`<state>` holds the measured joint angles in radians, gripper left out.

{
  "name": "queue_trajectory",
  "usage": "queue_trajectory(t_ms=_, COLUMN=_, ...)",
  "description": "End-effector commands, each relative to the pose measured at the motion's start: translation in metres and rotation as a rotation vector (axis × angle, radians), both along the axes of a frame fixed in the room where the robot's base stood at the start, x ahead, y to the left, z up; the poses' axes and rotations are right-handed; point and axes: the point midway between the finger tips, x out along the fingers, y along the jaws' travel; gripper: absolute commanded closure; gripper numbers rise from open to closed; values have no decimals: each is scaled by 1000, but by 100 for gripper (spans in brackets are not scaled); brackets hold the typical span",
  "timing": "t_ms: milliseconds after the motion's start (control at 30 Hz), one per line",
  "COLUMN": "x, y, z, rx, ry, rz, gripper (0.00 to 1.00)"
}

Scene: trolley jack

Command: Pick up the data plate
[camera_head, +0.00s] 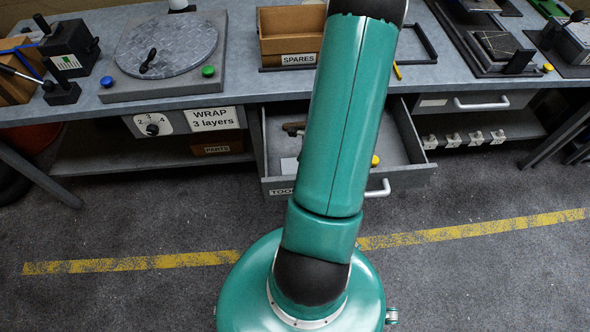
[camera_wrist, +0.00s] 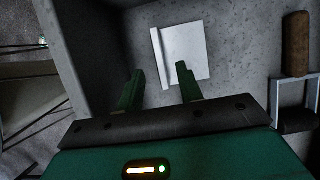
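A pale flat rectangular piece (camera_wrist: 185,48), which looks like the data plate, lies on the grey drawer floor in the wrist view. A raised strip runs along its left edge; no writing on it can be read. In the head view, my arm hides the gripper, and a small pale patch (camera_head: 289,165) in the open drawer (camera_head: 416,148) may be the plate.
The drawer walls (camera_wrist: 82,50) stand close on the left in the wrist view. A brown object (camera_wrist: 297,45) and a metal bracket (camera_wrist: 295,95) lie at the right. In the head view, the workbench (camera_head: 250,85) overhangs the drawer's back; the floor in front is clear.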

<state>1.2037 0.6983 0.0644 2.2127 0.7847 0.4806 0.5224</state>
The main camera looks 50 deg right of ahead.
Motion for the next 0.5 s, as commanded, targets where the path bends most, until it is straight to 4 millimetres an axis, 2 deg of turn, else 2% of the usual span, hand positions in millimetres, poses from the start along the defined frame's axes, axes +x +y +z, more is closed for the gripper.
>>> queue_trajectory(t_ms=300, x=12, y=12, z=-39, rx=3, ry=1, rz=-1, gripper=64)
queue_trajectory(t_ms=500, x=14, y=13, z=-44, rx=0, ry=0, rz=-1, gripper=64)
